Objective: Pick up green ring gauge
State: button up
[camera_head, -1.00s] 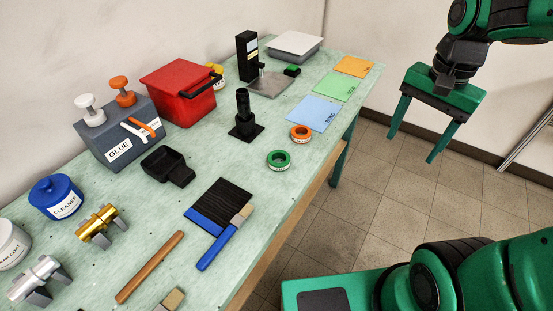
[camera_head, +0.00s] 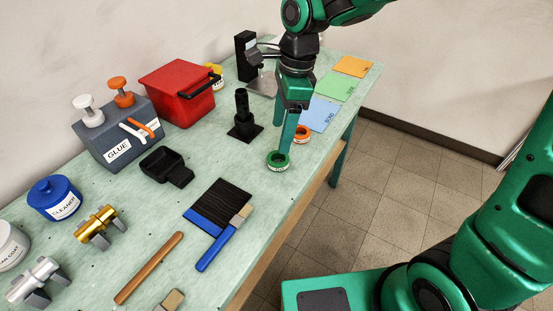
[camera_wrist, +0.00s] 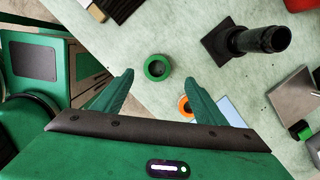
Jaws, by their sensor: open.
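The green ring gauge (camera_head: 278,161) lies flat on the pale green table near its front edge. In the wrist view the green ring gauge (camera_wrist: 157,67) shows ahead of and between my two fingertips, apart from both. My gripper (camera_head: 285,148) is open and empty, with its fingers pointing down over the table by the ring. In the wrist view my gripper (camera_wrist: 161,80) has its green fingers spread wide. An orange ring gauge (camera_head: 302,134) lies just behind the green one, and it also shows by the right finger in the wrist view (camera_wrist: 185,106).
A black upright post on a square base (camera_head: 244,117) stands left of the gripper. A black tray (camera_head: 166,166) and a brush (camera_head: 224,238) lie toward the front left. Colored sheets (camera_head: 320,113) lie behind. The table (camera_head: 262,195) is bare around the ring's near side.

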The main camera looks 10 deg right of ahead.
jog(key=f, duration=0.8)
jog(key=shift+s+a, duration=0.2)
jog(key=shift+a, duration=0.1)
jog(key=c, duration=1.2)
